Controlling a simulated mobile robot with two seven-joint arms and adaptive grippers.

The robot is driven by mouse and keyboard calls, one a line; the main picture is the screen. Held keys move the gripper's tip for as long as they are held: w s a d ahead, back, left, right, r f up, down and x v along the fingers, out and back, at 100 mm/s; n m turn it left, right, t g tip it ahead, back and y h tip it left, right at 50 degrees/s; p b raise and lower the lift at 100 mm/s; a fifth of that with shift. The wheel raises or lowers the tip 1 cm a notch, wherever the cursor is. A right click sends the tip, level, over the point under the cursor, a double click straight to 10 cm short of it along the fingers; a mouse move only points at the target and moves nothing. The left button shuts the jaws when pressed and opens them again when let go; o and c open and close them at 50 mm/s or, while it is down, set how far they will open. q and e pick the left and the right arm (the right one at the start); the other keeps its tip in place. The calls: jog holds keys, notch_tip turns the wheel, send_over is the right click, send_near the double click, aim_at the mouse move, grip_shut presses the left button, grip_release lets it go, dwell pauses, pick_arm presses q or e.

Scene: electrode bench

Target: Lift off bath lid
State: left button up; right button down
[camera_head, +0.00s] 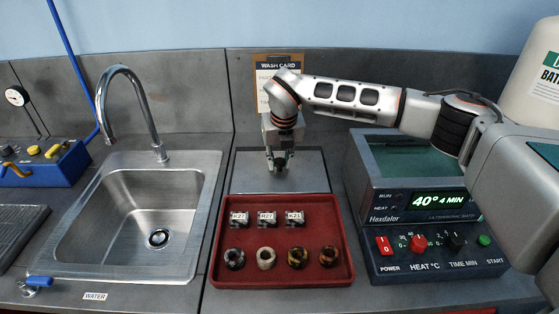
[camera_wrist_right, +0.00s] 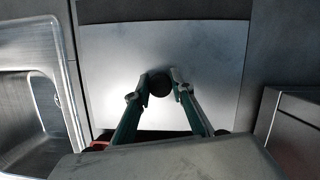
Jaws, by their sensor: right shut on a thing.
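The bath lid (camera_head: 245,181) is a flat grey metal plate behind the red tray, between the sink and the bath. It also shows in the right wrist view (camera_wrist_right: 112,58), with a round dark knob (camera_wrist_right: 160,85) near its middle. My right gripper (camera_head: 277,167) points down over the plate and is shut on the knob. I cannot tell whether the plate rests on the bench or hangs just above it. The ultrasonic bath (camera_head: 372,170) stands at the right, its top uncovered and greenish inside. Its display reads 40° and 4 MIN. My left gripper is out of view.
A red tray (camera_head: 219,262) with small labelled blocks and several rings lies in front of the lid. A steel sink (camera_head: 188,175) with a tall faucet (camera_head: 152,110) is at the left. A wash card (camera_head: 275,66) stands behind. A white container (camera_head: 530,80) is at the far right.

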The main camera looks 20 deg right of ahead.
jog(key=c, duration=1.2)
grip_release()
jog(key=shift+f, duration=0.1)
jog(key=shift+r+p, duration=1.35)
jog(key=shift+r, duration=1)
jog(key=shift+r+p, duration=0.65)
jog(key=shift+r, duration=0.55)
jog(key=shift+s+f, duration=0.1)
